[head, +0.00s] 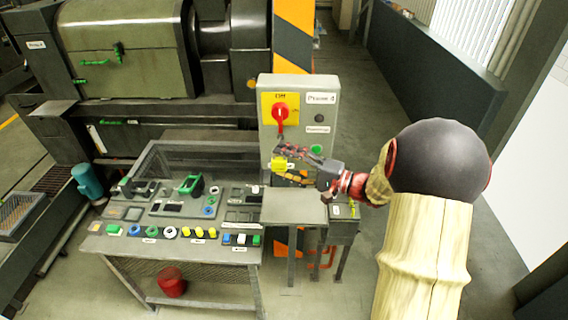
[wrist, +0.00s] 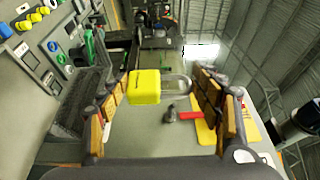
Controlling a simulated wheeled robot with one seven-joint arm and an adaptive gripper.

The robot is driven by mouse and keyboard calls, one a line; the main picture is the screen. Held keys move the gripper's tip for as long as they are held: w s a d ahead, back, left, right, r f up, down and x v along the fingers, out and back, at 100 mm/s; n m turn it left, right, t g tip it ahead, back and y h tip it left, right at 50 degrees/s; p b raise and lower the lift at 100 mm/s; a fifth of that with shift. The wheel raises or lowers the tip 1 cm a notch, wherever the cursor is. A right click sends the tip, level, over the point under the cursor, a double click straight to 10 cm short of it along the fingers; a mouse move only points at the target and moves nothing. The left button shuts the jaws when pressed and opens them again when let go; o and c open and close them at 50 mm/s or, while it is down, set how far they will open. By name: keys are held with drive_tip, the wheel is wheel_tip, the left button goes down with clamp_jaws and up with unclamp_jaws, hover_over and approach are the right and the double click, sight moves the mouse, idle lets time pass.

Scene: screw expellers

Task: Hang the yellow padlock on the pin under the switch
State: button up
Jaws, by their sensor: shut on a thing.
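The yellow padlock (head: 279,163) is held in my gripper (head: 292,163) in front of the switch box, below the switch. In the wrist view the padlock (wrist: 146,87) lies between the two fingers, its body against the left finger and its grey shackle reaching to the right finger. My gripper (wrist: 163,92) is shut on it. The red switch (head: 280,112) sits on a yellow plate marked "Off"; its red handle also shows in the wrist view (wrist: 185,116).
The grey switch box (head: 328,100) has a green button (head: 316,149) beside my fingers. A small grey table (head: 293,207) stands beneath. The bench (head: 170,250) at left holds several coloured buttons and parts. A red bucket (head: 172,282) is under it.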

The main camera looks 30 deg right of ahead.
drive_tip(key=w+d+b, duration=0.2)
drive_tip(key=w+d, duration=0.2)
drive_tip(key=w, duration=0.1)
drive_tip(key=shift+w+b, duration=0.3)
drive_tip(key=shift+w, duration=0.1)
idle(3.7)
drive_tip(key=shift+f+b, duration=0.7)
drive_tip(key=shift+b, duration=0.1)
idle(0.6)
drive_tip(key=o, duration=1.4)
drive_tip(key=shift+o, duration=0.2)
drive_tip(key=o, duration=0.3)
drive_tip(key=shift+s, duration=0.1)
